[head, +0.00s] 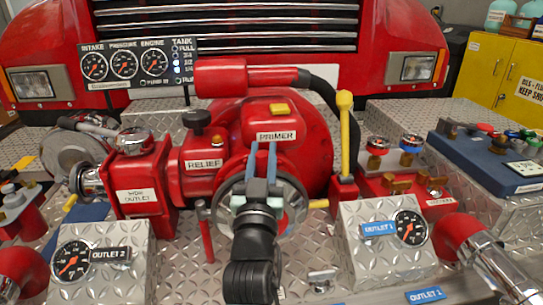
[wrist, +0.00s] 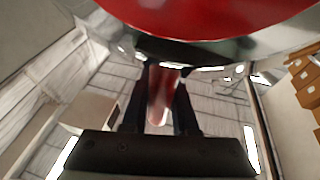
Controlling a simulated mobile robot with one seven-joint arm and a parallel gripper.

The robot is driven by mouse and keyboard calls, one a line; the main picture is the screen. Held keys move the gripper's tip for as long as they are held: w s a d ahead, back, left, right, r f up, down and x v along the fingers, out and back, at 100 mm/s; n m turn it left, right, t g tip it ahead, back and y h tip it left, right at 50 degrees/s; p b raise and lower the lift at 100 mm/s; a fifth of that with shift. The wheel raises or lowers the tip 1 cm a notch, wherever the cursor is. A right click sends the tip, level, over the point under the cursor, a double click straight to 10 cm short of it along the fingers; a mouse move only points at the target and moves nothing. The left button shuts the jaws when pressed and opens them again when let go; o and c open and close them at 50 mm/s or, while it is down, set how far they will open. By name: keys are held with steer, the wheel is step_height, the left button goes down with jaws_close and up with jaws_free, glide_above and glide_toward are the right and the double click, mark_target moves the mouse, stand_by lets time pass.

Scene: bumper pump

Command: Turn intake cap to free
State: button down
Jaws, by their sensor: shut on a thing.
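The intake cap (head: 291,198) is a round grey metal-rimmed cap on the front of the red pump, low in the middle of the head view. A short yellow lug (head: 318,203) sticks out at its right side. My gripper (head: 262,150) reaches over the cap's front from below, its blue fingers pointing up across its upper rim. In the wrist view my gripper (wrist: 165,72) has a reddish, pale-edged bar (wrist: 163,95) between its fingers. It is shut on this bar, which looks like a lug of the cap. My wrist hides the cap's middle and lower part.
A yellow-knobbed lever (head: 345,130) rises right of the cap. A RELIEF housing (head: 205,165) is at left. Gauge boxes for outlet 2 (head: 130,280) and outlet 1 (head: 375,265) flank my arm. A red rod (head: 207,240) hangs lower left of the cap.

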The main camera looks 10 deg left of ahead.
steer(key=shift+a, duration=0.2)
stand_by(0.3)
steer(key=c, duration=0.7)
jaws_free()
steer(key=shift+s, duration=0.1)
steer(key=shift+b+v, duration=1.8)
steer(key=shift+v, duration=4.65)
